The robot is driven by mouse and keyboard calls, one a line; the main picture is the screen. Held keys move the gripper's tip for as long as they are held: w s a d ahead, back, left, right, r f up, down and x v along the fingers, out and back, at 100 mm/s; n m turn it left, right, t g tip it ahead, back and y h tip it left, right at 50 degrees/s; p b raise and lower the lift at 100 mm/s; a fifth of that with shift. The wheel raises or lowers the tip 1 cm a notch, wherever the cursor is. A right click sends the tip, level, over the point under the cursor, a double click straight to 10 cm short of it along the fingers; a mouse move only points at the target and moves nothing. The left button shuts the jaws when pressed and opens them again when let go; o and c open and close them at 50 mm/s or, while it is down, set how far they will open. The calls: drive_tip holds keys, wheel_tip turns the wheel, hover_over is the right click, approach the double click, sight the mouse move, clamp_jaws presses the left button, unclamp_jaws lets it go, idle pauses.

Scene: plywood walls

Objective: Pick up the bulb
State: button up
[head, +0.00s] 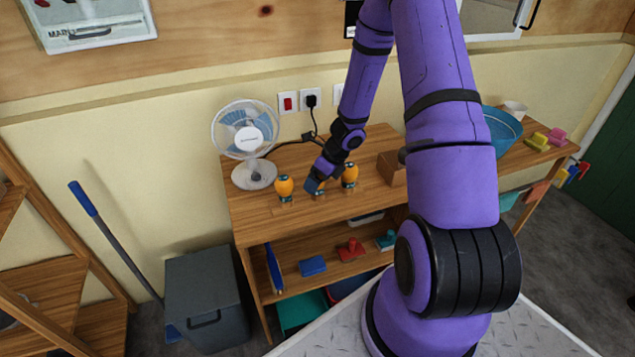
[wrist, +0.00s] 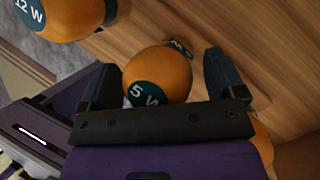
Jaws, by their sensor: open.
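Several orange bulbs with teal labels stand on the wooden table. In the head view, one bulb (head: 285,187) is left of my gripper (head: 317,183) and another bulb (head: 350,175) is right of it. A middle bulb (head: 321,190) is mostly hidden by my gripper. In the wrist view, a bulb marked 5 W (wrist: 158,72) sits between the two spread fingers of my gripper (wrist: 163,78), with gaps visible at its sides. A bulb marked 12 W (wrist: 68,15) is at the upper left. Part of another bulb (wrist: 262,140) shows beyond the right finger.
A cable runs behind the bulbs to the wall socket (head: 311,101). The neighbouring bulbs stand close on both sides of my gripper.

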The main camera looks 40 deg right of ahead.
drive_tip(key=shift+c, duration=0.4)
drive_tip(key=c, duration=0.9)
drive_tip(key=shift+r, duration=0.15)
